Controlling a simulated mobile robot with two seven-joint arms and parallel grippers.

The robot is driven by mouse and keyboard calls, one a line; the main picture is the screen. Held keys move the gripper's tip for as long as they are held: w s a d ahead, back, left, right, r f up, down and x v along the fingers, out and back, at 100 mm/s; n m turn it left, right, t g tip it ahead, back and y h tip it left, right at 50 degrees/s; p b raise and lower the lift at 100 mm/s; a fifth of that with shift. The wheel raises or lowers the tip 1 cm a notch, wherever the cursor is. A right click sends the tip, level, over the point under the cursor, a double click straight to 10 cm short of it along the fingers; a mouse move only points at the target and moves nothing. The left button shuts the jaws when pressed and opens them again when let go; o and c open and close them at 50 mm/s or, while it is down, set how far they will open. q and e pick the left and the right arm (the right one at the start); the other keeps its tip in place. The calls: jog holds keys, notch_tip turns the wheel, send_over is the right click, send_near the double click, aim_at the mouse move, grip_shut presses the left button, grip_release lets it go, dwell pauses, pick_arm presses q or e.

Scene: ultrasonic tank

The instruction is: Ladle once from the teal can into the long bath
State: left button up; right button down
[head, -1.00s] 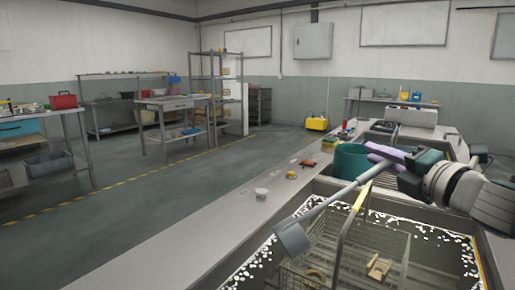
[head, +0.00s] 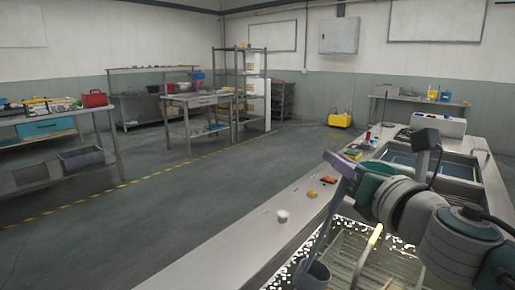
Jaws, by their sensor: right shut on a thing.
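My right gripper (head: 357,176) is shut on the ladle's purple handle. The ladle's grey shaft runs steeply down to its cup (head: 316,276), low in the view over the near left part of the long bath (head: 282,264). I cannot tell whether the cup holds liquid or how high it is above the bath. My left gripper is not in view.
A wire basket (head: 345,272) with a yellow-gripped handle (head: 375,238) sits in the bath. A white cup (head: 283,215), a yellow item (head: 311,194) and a red-and-black item (head: 328,180) lie on the counter's left edge. Further sinks (head: 455,168) lie beyond my arm.

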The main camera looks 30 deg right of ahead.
jog(key=w+a+r+n+p, duration=0.1)
jog(key=a+r+n+p, duration=0.2)
jog(key=a+r+p, duration=0.3)
jog(key=shift+w+r+n+p, duration=0.3)
jog(key=shift+p, duration=0.3)
jog(key=shift+d, duration=0.15)
